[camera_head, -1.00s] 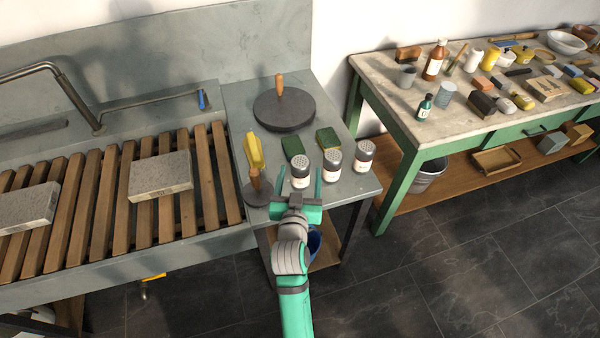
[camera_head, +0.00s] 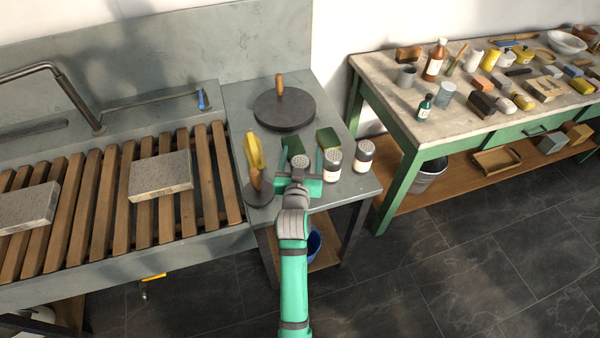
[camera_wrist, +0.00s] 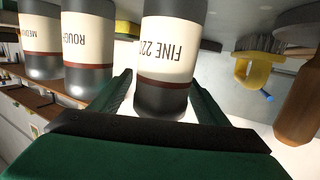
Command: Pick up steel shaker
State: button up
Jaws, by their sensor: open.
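Three shakers with perforated grey tops, white labels and dark bands stand in a row on the grey counter. The left one (camera_head: 300,161) is partly hidden by my gripper (camera_head: 301,157). The middle one (camera_head: 332,167) and the right one (camera_head: 364,157) are clear of it. In the wrist view the picture is inverted: the shaker labelled "FINE 220" (camera_wrist: 169,60) sits between the fingers of my open gripper (camera_wrist: 158,95). The "ROUGH" shaker (camera_wrist: 88,45) and another labelled shaker (camera_wrist: 40,40) stand beyond one finger. I cannot tell whether the fingers touch the shaker.
A dark-based tool with a wooden handle (camera_head: 256,183) and a yellow brush (camera_head: 254,150) stand close left. The counter's front edge (camera_head: 345,203) is near.

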jog(key=shift+c, duration=0.6)
jog(key=c, duration=1.1)
jog(key=shift+r, duration=0.1)
jog(key=s+r, duration=0.1)
jog(key=r, duration=0.1)
jog(key=s+r, duration=0.2)
jog(key=r, duration=0.1)
jog(key=s+a+r, duration=0.1)
jog(key=r, duration=0.2)
jog(key=shift+s+r, duration=0.2)
jog(key=s+r, duration=0.1)
jog(key=s, duration=0.2)
jog(key=s+a+r, duration=0.1)
jog(key=s+r, duration=0.1)
jog(key=s, duration=0.1)
jog(key=s+r, duration=0.1)
jog(key=s, duration=0.2)
jog(key=shift+s+a+r, duration=0.2)
jog(key=shift+a, duration=0.1)
